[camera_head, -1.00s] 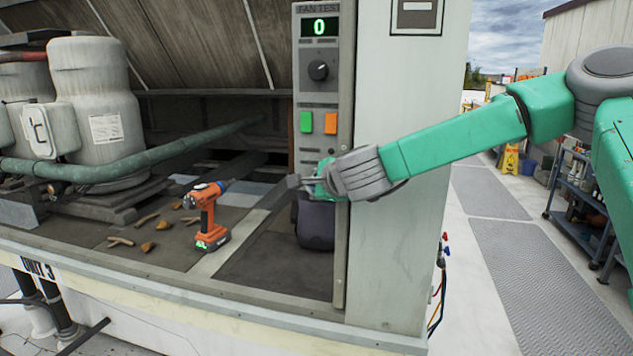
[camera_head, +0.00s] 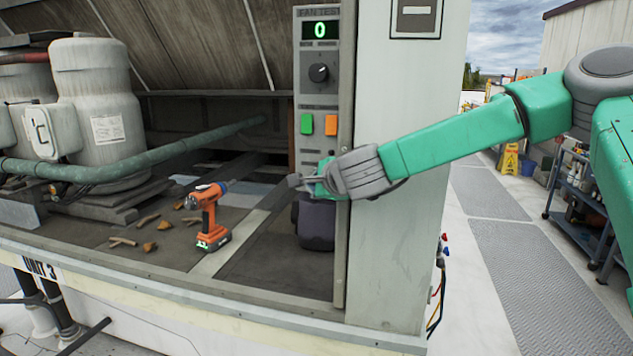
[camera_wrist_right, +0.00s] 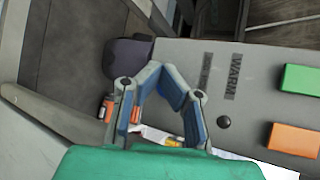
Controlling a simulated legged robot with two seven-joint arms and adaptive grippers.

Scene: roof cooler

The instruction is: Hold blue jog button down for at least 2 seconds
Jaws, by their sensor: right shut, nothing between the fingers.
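The grey control panel (camera_head: 342,85) stands upright on the cabinet, with a green button (camera_head: 307,124) and an orange button (camera_head: 331,125). My right gripper (camera_head: 293,181) is shut and empty, in front of the lower panel, below the two buttons. In the right wrist view its blue-padded fingers (camera_wrist_right: 157,72) lie left of the green button (camera_wrist_right: 301,80), the orange button (camera_wrist_right: 294,140) and a label reading WARM (camera_wrist_right: 236,76). I cannot tell whether the fingertips touch the panel. My left gripper is not in view.
The panel also bears a display (camera_head: 320,30) reading 0 and a black knob (camera_head: 318,72). A dark rounded object (camera_head: 316,222) sits below the gripper. An orange drill (camera_head: 208,214) stands on the deck to the left. A walkway (camera_head: 490,240) lies right of the cabinet.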

